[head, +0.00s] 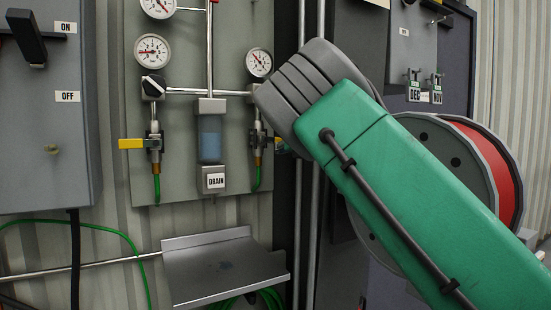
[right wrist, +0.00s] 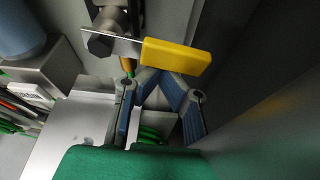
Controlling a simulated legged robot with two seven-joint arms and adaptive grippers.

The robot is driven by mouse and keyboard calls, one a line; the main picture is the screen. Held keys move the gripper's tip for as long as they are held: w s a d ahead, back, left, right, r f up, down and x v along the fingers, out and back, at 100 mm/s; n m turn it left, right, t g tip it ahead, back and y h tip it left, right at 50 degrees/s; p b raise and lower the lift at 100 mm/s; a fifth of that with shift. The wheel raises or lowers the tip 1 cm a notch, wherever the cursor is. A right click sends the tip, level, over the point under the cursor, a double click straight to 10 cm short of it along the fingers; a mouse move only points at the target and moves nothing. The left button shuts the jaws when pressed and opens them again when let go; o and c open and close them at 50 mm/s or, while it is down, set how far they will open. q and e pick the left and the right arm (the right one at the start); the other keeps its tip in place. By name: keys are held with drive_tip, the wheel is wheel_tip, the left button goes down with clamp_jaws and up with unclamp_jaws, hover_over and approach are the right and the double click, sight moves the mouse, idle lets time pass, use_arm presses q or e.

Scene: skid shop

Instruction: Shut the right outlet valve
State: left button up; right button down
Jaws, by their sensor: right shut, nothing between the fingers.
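My right gripper (right wrist: 158,76) is shut and empty. Its fingertips are just below the lever; I cannot tell whether they touch it. In the head view the right fingers are mostly hidden behind my wrist. My left gripper is not in view.
A left valve with a yellow lever (head: 132,143) sits on the same panel. The drain unit (head: 210,140) is between the valves. A metal shelf (head: 222,270) projects below. A dark post (head: 287,225) and a red reel (head: 482,165) are to the right.

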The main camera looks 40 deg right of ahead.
drive_tip(key=shift+d+r, duration=0.35)
drive_tip(key=shift+r, duration=0.15)
idle(0.4)
